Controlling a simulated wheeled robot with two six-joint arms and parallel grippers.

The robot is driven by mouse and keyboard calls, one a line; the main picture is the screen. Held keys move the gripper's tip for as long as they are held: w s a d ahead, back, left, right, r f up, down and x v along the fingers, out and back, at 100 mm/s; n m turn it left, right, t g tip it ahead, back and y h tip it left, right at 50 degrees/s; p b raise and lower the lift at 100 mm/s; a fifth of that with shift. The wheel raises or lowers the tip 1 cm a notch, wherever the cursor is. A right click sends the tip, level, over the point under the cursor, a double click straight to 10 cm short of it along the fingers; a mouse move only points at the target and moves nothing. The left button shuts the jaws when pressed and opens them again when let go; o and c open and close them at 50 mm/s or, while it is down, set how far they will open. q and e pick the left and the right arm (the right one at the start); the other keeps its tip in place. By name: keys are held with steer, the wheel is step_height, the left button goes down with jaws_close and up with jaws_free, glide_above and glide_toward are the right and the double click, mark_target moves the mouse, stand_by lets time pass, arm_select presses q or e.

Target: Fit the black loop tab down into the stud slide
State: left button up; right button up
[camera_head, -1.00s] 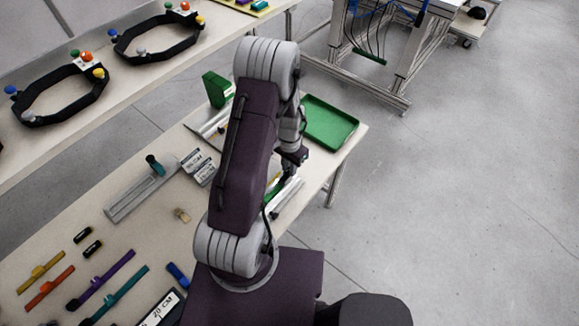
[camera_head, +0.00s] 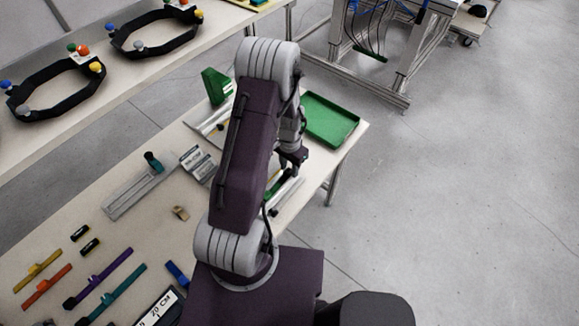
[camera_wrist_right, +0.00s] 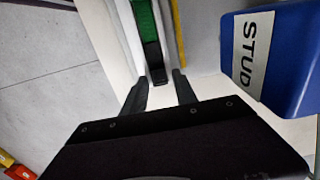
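In the right wrist view a black tab (camera_wrist_right: 152,62) lies at the end of a green strip (camera_wrist_right: 142,18), along a pale rail. My right gripper (camera_wrist_right: 161,77) has its fingertips apart, one to each side of the tab's near end, with gaps visible; I cannot tell how high it is above the tab. A blue block labelled STUD (camera_wrist_right: 285,62) stands to the right; no slide can be made out on it. In the head view my right gripper (camera_head: 299,158) is small and partly hidden, over the table's right part. My left gripper is not in view.
A green tray (camera_head: 331,121) lies at the table's far right corner. A grey rail with a teal knob (camera_head: 138,189), colored strips (camera_head: 98,278) and small black pieces (camera_head: 80,233) lie to the left. Dark helmet rings (camera_head: 57,89) stand on another table. My arm hides the table's middle.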

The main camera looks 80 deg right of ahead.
mark_target(289, 170)
steer(key=shift+r, duration=0.1)
step_height(289, 170, up, 9)
stand_by(0.6)
stand_by(0.6)
